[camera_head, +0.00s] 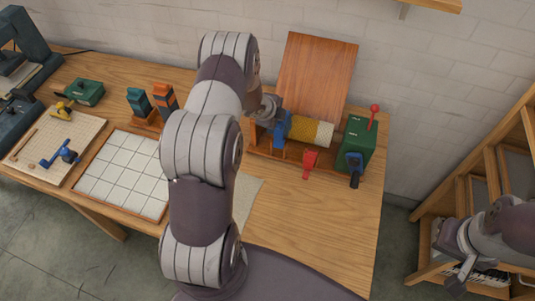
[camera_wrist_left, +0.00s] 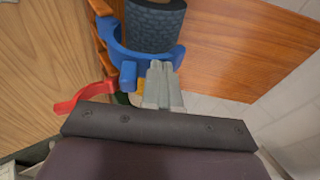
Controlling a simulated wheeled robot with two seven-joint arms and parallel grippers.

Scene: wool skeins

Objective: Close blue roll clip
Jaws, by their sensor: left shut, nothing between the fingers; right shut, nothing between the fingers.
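The blue roll clip (camera_head: 281,130) sits at the left end of a roll on the wooden stand. In the left wrist view the blue clip (camera_wrist_left: 150,61) curves around the end of a dark blue-grey roll (camera_wrist_left: 154,25). I cannot tell whether it is latched. My left gripper (camera_wrist_left: 162,72) is shut and empty, its fingertips right beside the clip; whether they touch it is unclear. In the head view my left arm partly hides this spot. My right gripper (camera_head: 451,240) is shut and empty at the lower right, away from the table.
A yellow and white roll section (camera_head: 310,131), a red clip (camera_head: 310,163) and a green box (camera_head: 357,146) with a red knob stand to the right. A tilted wooden board (camera_head: 312,72) rises behind. A wooden rack (camera_head: 492,170) is at far right. The front right tabletop is clear.

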